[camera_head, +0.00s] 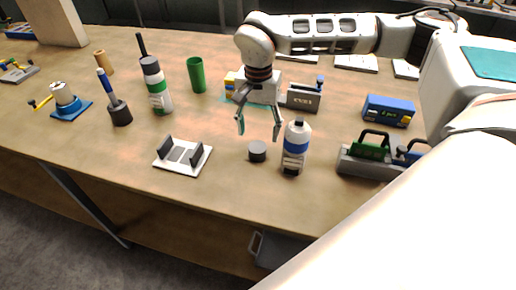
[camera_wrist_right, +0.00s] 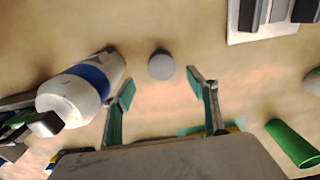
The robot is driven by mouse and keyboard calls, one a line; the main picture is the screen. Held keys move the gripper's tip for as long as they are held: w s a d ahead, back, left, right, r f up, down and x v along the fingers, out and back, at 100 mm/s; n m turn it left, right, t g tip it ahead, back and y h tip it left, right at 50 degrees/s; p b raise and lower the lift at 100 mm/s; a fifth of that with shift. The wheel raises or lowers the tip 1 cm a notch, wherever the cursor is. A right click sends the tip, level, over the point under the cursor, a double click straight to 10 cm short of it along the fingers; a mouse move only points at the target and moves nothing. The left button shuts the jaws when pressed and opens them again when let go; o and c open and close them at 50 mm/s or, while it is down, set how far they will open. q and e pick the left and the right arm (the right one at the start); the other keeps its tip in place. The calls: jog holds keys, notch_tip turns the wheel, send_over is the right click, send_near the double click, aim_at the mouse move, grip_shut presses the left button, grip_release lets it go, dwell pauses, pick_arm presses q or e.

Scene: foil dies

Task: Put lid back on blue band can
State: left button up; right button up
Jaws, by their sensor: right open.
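The blue band can (camera_head: 296,147) is a white bottle with a blue band, upright on the table. In the right wrist view the can (camera_wrist_right: 88,80) is to the left of the jaws. The lid (camera_head: 257,151) is a small dark grey disc on the table, just left of the can. It shows as a round grey top in the right wrist view (camera_wrist_right: 161,65), ahead of and between the fingertips. My right gripper (camera_head: 259,136) is open and empty, above and behind the lid. It also shows in the right wrist view (camera_wrist_right: 160,80). My left gripper is not in view.
A white bracket stand (camera_head: 183,166) is left of the lid. A green-band bottle (camera_head: 158,90) and a green cup (camera_head: 196,75) stand further back. A grey holder with green and blue handles (camera_head: 370,165) is at the right. Table is clear in front of the lid.

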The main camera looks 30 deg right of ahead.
aim_at(258, 146)
jog(key=shift+f, duration=0.1)
jog(key=shift+f, duration=1.25)
jog(key=shift+f, duration=0.1)
notch_tip(258, 146, down, 5)
jog(key=shift+w, duration=0.15)
jog(key=c, duration=0.8)
